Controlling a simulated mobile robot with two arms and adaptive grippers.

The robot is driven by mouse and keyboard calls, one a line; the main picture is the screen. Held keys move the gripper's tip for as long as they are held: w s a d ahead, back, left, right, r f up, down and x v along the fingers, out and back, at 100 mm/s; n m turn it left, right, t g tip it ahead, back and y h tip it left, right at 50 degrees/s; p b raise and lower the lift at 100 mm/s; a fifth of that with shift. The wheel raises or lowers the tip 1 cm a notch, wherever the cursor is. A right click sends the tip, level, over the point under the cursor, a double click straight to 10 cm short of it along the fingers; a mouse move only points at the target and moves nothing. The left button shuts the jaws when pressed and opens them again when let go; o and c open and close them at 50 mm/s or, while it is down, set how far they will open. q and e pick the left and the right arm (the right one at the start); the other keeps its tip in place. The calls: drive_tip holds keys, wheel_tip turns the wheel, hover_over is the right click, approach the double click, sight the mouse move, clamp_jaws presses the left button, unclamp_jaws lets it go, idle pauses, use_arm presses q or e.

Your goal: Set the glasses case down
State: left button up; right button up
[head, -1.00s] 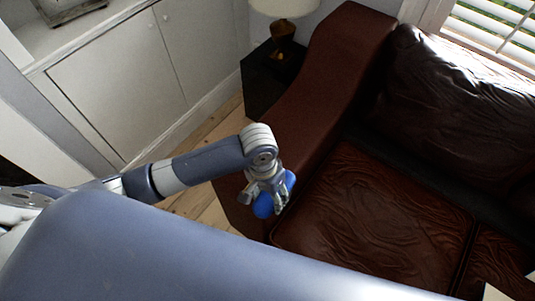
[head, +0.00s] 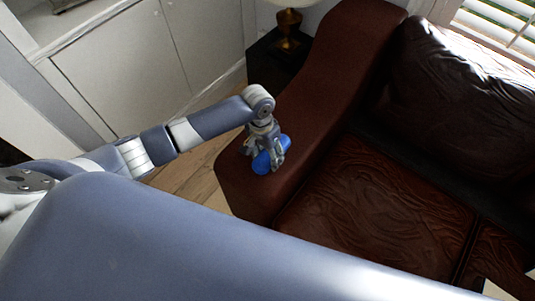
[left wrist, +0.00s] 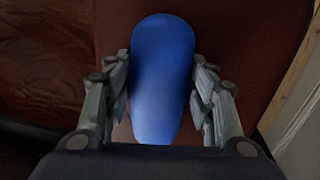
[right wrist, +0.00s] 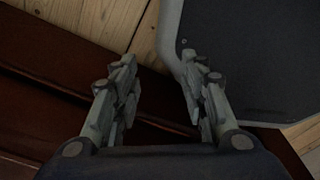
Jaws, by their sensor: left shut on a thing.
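The glasses case (head: 262,163) is blue, smooth and oblong. My left gripper (head: 268,150) is shut on it, over the front end of the sofa's brown leather armrest (head: 300,118). In the left wrist view the case (left wrist: 162,75) lies lengthwise between the two fingers, with the armrest behind it. I cannot tell whether the case touches the armrest. My right gripper (right wrist: 160,95) shows only in the right wrist view. Its fingers are apart with nothing between them.
The sofa has a wrinkled seat cushion (head: 375,205) right of the armrest and a back cushion (head: 460,85). A lamp (head: 287,30) stands on a dark side table behind the armrest. White cabinets (head: 120,70) line the left wall. Floorboards (head: 192,178) show between.

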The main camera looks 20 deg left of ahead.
sight(264, 153)
use_arm(q)
drive_tip(key=shift+f, duration=0.1)
drive_tip(key=o, duration=1.1)
drive_tip(key=r, duration=0.4)
drive_tip(key=a+r, duration=0.1)
drive_tip(key=r, duration=0.7)
drive_tip(key=shift+w+a+r+p, duration=0.1)
drive_tip(key=shift+w+a+p, duration=0.1)
drive_tip(key=shift+p, duration=0.15)
